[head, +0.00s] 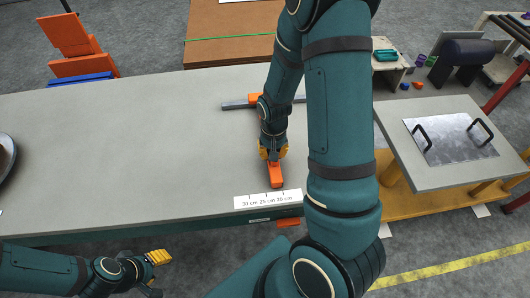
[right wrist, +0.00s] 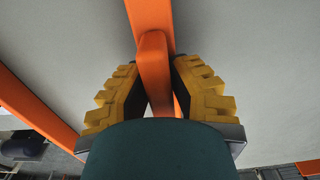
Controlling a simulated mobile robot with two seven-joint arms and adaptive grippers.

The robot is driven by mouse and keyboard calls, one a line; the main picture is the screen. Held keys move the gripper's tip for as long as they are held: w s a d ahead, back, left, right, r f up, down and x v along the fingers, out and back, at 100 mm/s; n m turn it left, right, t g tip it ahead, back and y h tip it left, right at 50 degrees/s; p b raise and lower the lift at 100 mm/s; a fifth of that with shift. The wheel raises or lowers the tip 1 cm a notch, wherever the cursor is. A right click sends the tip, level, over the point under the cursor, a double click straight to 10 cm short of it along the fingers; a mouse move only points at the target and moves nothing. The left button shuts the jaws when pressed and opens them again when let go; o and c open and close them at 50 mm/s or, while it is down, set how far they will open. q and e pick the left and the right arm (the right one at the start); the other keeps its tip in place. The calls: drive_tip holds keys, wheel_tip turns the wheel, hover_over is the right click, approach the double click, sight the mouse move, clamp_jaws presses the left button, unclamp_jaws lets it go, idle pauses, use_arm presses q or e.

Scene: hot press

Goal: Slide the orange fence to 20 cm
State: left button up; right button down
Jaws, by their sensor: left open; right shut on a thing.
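The orange fence (head: 276,176) lies on the grey table (head: 130,150), its near end just behind the white scale strip (head: 268,199). That end sits between the strip's 25 cm and 20 cm labels. My right gripper (head: 273,152) is over the fence, and its arm hides part of it. In the right wrist view, the yellow fingers (right wrist: 160,95) are shut on an upright orange part of the fence (right wrist: 152,58). My left gripper (head: 157,272) is open and empty, in front of the table's near edge.
A grey rail with an orange piece (head: 256,99) lies farther back, partly behind my right arm. A metal plate with black handles (head: 450,138) rests on a stand at right. A round dark object (head: 5,155) is at far left. The table's left and middle are clear.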

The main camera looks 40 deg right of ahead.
drive_tip(key=shift+s, duration=0.1)
drive_tip(key=c, duration=0.9)
unclamp_jaws()
drive_tip(key=shift+o, duration=0.2)
wheel_tip(320, 180, up, 12)
